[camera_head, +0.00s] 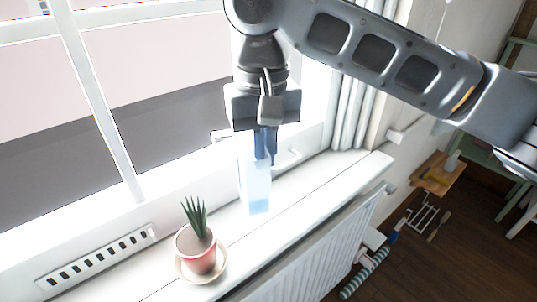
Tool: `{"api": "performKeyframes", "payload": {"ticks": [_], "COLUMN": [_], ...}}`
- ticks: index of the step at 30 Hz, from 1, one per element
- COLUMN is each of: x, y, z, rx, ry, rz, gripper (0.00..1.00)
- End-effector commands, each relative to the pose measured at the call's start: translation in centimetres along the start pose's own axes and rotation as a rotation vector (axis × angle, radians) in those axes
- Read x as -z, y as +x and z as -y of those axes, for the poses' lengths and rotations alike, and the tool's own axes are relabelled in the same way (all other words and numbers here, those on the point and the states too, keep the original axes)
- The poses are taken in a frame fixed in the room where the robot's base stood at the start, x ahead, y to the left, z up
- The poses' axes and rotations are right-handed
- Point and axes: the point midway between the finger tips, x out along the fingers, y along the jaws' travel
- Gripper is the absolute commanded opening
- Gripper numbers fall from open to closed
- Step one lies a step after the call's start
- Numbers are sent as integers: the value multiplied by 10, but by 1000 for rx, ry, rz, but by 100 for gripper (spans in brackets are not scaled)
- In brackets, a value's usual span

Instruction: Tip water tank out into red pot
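The water tank (256,185) is a tall, clear, pale blue container, upright above or on the white windowsill. Its lower end looks bluer, and its outline is washed out by glare. My gripper (265,150) points down at the tank's upper part, its dark blue fingers overlapping the tank in the picture. Whether the fingers are closed on the tank is not clear, nor whether its base touches the sill. The red pot (203,259) holds a spiky green plant (196,217) and stands on a pale saucer (217,272), left of and nearer than the tank.
The windowsill (318,183) is narrow, with a radiator (318,256) below its front edge. Window panes stand behind, and a curtain (353,112) hangs at the right. A slotted vent (97,257) lies at the left. The sill between pot and tank is clear.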

Motion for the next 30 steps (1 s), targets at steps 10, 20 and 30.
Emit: {"api": "performKeyframes", "payload": {"ticks": [10,20,30], "x": [0,0,0], "y": [29,47,46], "z": [0,0,0], "rx": [0,0,0], "ry": [0,0,0], "rz": [-1,-1,-1], "gripper": [0,0,0]}}
